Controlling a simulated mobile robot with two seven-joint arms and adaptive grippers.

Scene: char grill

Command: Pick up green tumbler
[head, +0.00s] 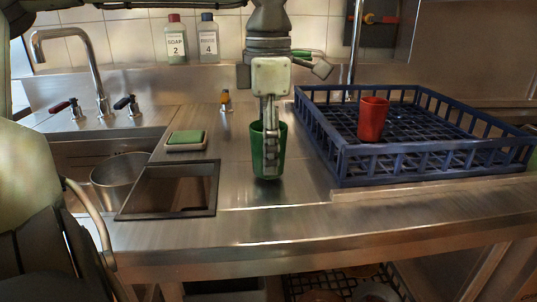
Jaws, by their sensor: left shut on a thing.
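The green tumbler (258,152) is upright in the middle of the steel counter in the head view. My left gripper (270,150) comes down over it from above and is shut on it, with its fingers covering part of the tumbler's front and rim. I cannot tell whether the tumbler's base touches the counter. My right gripper is not in view.
A blue dish rack (440,162) holding a red tumbler (372,119) stands on the right. A green sponge (186,138) lies left of the gripper, behind a dark square bin opening (170,190). A metal pot (122,170) sits in the sink. Soap bottles (176,42) stand behind.

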